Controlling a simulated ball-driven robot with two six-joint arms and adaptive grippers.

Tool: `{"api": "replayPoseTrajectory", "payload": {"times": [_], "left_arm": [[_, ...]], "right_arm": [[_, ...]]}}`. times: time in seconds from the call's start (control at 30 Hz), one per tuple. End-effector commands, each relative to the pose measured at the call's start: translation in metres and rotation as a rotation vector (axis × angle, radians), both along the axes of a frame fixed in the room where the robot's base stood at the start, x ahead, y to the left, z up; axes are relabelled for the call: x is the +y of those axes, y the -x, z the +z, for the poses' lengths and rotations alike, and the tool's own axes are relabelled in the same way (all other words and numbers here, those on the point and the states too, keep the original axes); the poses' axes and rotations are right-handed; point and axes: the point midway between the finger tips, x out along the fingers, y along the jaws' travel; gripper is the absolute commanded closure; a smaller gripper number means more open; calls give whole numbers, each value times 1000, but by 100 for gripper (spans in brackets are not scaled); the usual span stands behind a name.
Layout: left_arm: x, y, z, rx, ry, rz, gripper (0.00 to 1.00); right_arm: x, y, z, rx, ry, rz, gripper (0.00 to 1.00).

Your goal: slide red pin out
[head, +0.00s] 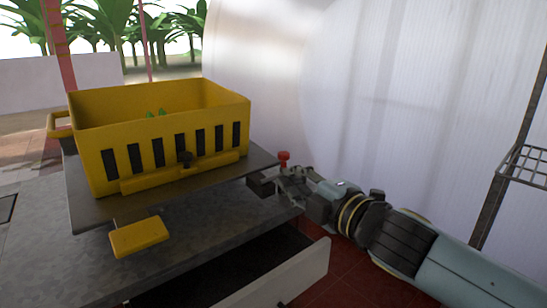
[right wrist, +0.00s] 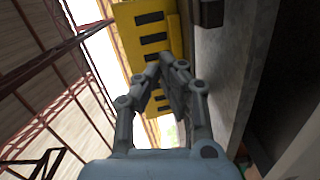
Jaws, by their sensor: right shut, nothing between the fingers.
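The red pin (head: 284,156) shows as a small red knob at the right corner of the dark plate (head: 225,172). Its lower part is hidden behind my right gripper. My right gripper (head: 284,174) comes in from the right, just below the red knob in the head view. I cannot tell whether it touches the pin. In the right wrist view my right gripper (right wrist: 166,62) has its fingers together with nothing between them. I cannot make out the red pin in that view. My left gripper is not in view.
A yellow slotted crate (head: 160,150) stands on the plate, its side also in the right wrist view (right wrist: 146,32). A dark block (head: 260,186) sits under the plate's right corner. A yellow paddle (head: 138,237) lies at the front. An open drawer (head: 290,275) juts out below.

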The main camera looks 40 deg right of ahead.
Motion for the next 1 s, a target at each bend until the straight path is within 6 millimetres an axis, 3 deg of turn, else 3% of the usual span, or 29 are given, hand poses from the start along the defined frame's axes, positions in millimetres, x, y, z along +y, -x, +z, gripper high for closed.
{"api": "replayPoseTrajectory", "payload": {"times": [0.27,0.5,0.73,1.0], "left_arm": [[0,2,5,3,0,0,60],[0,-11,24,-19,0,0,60],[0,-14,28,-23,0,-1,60],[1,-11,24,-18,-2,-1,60]], "right_arm": [[0,-10,1,-1,-4,-2,100],[-1,-55,4,-3,-7,-3,100],[-1,-103,-2,-1,-7,-1,100],[-35,-108,-10,2,-1,-2,100]]}}
